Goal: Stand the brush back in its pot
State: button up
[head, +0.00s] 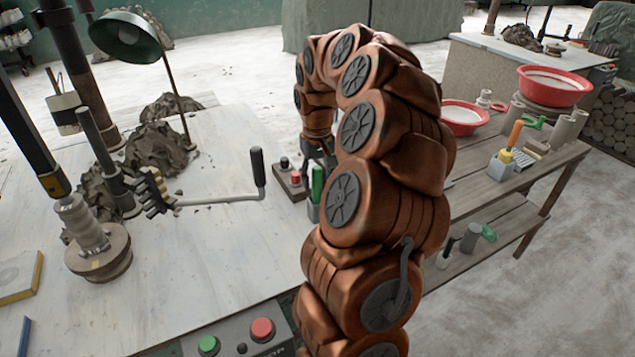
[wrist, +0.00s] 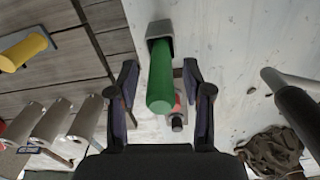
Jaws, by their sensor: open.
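A green handle (head: 317,183), which I take to be the brush's, stands upright in a small grey pot (head: 313,212) at the table's right edge. My arm partly covers both in the head view. In the wrist view the green handle (wrist: 160,80) rises from the square grey pot (wrist: 160,30) towards the camera. The bristles are hidden. My gripper (wrist: 160,72) is open, with one finger on each side of the handle and visible gaps on both sides. In the head view my gripper (head: 322,150) is mostly hidden by my arm.
A button box (head: 290,180) sits beside the pot. A crank with a black grip (head: 258,168) and clay heaps (head: 158,150) lie to the left. A wooden bench (head: 560,160) at right holds red basins (head: 552,86) and an orange-handled tool (head: 515,133). The table's front middle is clear.

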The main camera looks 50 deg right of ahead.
notch_tip(320, 180, up, 10)
jog(key=shift+f+b, duration=0.1)
jog(key=shift+b, duration=0.65)
jog(key=shift+a+r, duration=0.1)
jog(key=shift+r, duration=0.25)
jog(key=shift+a, duration=0.2)
jog(key=s+a+f+n, duration=0.1)
jog(key=s+a+n, duration=0.1)
jog(key=a, duration=0.8)
jog(key=s+a+f+n, duration=0.1)
jog(key=s+a+n, duration=0.1)
jog(key=a, duration=0.8)
jog(key=s+a+f, duration=0.3)
jog(key=s+a, duration=0.1)
jog(key=s, duration=0.2)
jog(key=s+a+f+n+g, duration=0.1)
jog(key=s+a+f, duration=0.2)
jog(key=s, duration=0.4)
jog(key=s+a+f, duration=0.3)
jog(key=s+a, duration=0.1)
jog(key=s, duration=0.2)
jog(key=shift+s+a+f+g, duration=0.15)
jog(key=shift+a+f+g, duration=0.05)
jog(key=shift+a+g, duration=0.15)
